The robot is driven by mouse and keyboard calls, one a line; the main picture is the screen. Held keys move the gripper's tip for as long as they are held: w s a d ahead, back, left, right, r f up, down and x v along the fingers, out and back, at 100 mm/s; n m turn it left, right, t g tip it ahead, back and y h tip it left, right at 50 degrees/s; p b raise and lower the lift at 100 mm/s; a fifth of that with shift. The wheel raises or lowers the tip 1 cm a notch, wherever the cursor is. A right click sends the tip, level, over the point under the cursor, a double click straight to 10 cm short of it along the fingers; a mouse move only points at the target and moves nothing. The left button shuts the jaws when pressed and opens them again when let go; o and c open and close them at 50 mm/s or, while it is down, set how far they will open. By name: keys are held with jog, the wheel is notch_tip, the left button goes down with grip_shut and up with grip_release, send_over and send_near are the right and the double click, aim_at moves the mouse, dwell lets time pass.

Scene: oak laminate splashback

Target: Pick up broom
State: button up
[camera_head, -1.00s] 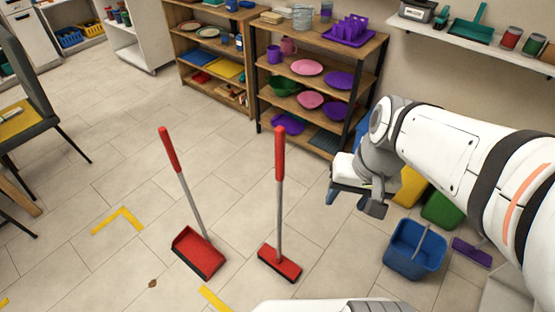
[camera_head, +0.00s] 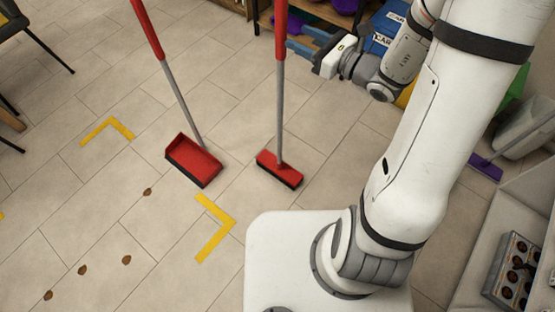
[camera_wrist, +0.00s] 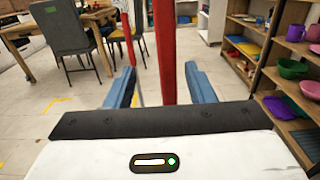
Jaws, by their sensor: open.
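The broom (camera_head: 280,95) stands upright on the tiled floor, with a red handle, a grey pole and a red head with dark bristles (camera_head: 279,168). My gripper (camera_head: 296,40) is open, its blue fingers pointing left at the broom's red handle. In the wrist view the red broom handle (camera_wrist: 164,50) rises between the two blue fingers of my gripper (camera_wrist: 160,88). I cannot tell whether either finger touches it. A red dustpan (camera_head: 193,160) with a long red-topped handle stands to the left of the broom.
Yellow corner tape (camera_head: 213,230) and several brown bits (camera_head: 126,260) lie on the floor. Wooden shelves (camera_wrist: 285,45) with dishes stand at the right in the wrist view. A chair (camera_wrist: 62,35) and a table are at the left. A purple brush head (camera_head: 484,167) is at right.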

aim_at(286, 26)
jog(key=x, duration=0.5)
jog(key=w+x, duration=0.1)
jog(key=x, duration=0.1)
jog(key=shift+w+b, duration=0.15)
jog(key=shift+b, duration=0.2)
jog(key=shift+d, duration=0.1)
jog(key=shift+c, duration=0.2)
grip_shut()
dwell(0.7)
jog(key=shift+r, duration=0.1)
